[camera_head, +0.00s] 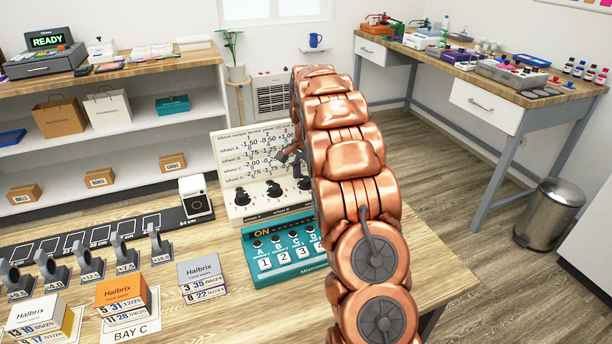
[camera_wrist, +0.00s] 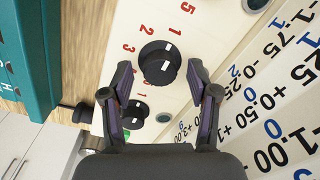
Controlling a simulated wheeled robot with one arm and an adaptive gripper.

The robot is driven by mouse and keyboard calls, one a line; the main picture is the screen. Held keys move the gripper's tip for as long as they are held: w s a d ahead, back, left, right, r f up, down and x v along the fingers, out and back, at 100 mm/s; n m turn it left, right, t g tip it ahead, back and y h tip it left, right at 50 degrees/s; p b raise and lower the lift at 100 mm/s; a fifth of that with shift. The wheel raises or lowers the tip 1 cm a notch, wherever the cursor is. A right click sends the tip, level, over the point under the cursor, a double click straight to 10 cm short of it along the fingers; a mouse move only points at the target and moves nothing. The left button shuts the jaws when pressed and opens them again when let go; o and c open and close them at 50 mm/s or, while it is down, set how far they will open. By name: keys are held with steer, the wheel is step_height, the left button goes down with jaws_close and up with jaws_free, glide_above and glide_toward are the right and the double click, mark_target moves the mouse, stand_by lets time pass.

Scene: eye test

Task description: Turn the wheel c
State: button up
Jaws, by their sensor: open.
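The cream test panel (camera_head: 232,165) stands on the wooden table, with rows of numbers and black wheels along its lower part. Wheel A (camera_head: 243,196) and wheel B (camera_head: 274,190) show in the head view. A third wheel (camera_head: 304,185) is partly hidden by my copper arm; the rest is hidden behind it. My gripper (camera_head: 290,157) is in front of the panel. In the wrist view my gripper (camera_wrist: 160,69) is open, its fingers on either side of a black wheel (camera_wrist: 158,55) with a white mark. No letter shows on this wheel. Another wheel (camera_wrist: 137,111) is close by one finger.
A teal switch box (camera_head: 258,274) with an ON display stands directly in front of the panel; its side shows in the wrist view (camera_wrist: 28,50). A grey Halbrix box (camera_head: 198,268), an orange one (camera_head: 120,288) and several lens stands are to the left.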

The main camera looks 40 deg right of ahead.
jaws_close()
stand_by(0.5)
steer(key=n, duration=0.4)
steer(key=shift+a+f+n+b, duration=0.1)
steer(key=shift+n+b, duration=0.3)
steer(key=n, duration=0.4)
steer(key=shift+w+n, duration=0.1)
steer(key=shift+n, duration=0.2)
steer(key=n, duration=0.4)
steer(key=shift+n, duration=2.1)
